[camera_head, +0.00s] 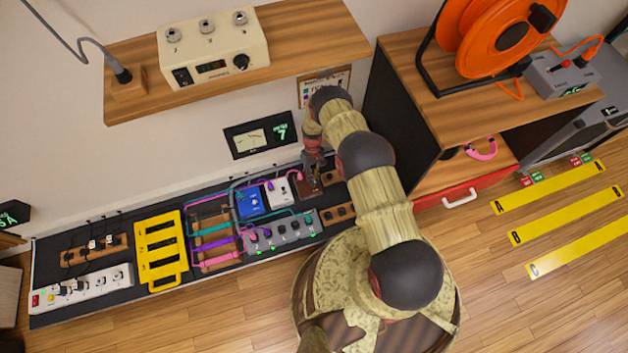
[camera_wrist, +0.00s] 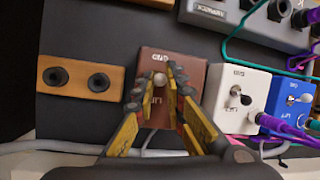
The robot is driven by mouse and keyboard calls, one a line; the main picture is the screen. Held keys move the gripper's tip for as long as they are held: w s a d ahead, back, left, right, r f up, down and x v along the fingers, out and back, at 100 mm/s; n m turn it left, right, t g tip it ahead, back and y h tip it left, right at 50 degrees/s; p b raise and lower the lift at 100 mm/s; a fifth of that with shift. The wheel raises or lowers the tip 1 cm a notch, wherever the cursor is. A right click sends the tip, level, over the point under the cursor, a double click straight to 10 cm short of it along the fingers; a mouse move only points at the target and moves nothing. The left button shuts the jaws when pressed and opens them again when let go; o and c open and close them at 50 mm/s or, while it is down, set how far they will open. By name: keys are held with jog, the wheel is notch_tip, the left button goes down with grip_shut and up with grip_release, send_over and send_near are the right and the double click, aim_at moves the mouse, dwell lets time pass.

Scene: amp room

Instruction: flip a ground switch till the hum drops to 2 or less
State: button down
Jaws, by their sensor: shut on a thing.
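A brown ground-switch box (camera_wrist: 196,70) is in the middle of the wrist view, lettered GND at its far end and apparently LIFT nearer me. My gripper (camera_wrist: 158,84) is over it, its fingers closed around the small pale toggle knob (camera_wrist: 159,79). The knob appears near the GND lettering; the fingers hide part of the box. A white box (camera_wrist: 240,85) and a blue box (camera_wrist: 291,98), each with a toggle, stand to its right. In the head view my gripper (camera_head: 313,168) is above the board's right part. The hum meter (camera_head: 262,134) on the wall reads 7.
A wooden block with two sockets (camera_wrist: 78,77) is left of the brown box. Coloured cables run by the white and blue boxes and a grey pedal (camera_head: 290,230). A wooden shelf (camera_head: 310,50) overhangs the board; a cabinet (camera_head: 440,100) stands right of my arm.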

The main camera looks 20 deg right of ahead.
jog(key=shift+w+f+g, duration=0.1)
jog(key=shift+w+g, duration=0.25)
jog(key=shift+g, duration=0.35)
jog(key=shift+w+g, duration=0.1)
jog(key=shift+g, duration=0.2)
jog(key=c, duration=1.8)
grip_release()
jog(key=shift+r, duration=5)
jog(key=shift+s, duration=0.2)
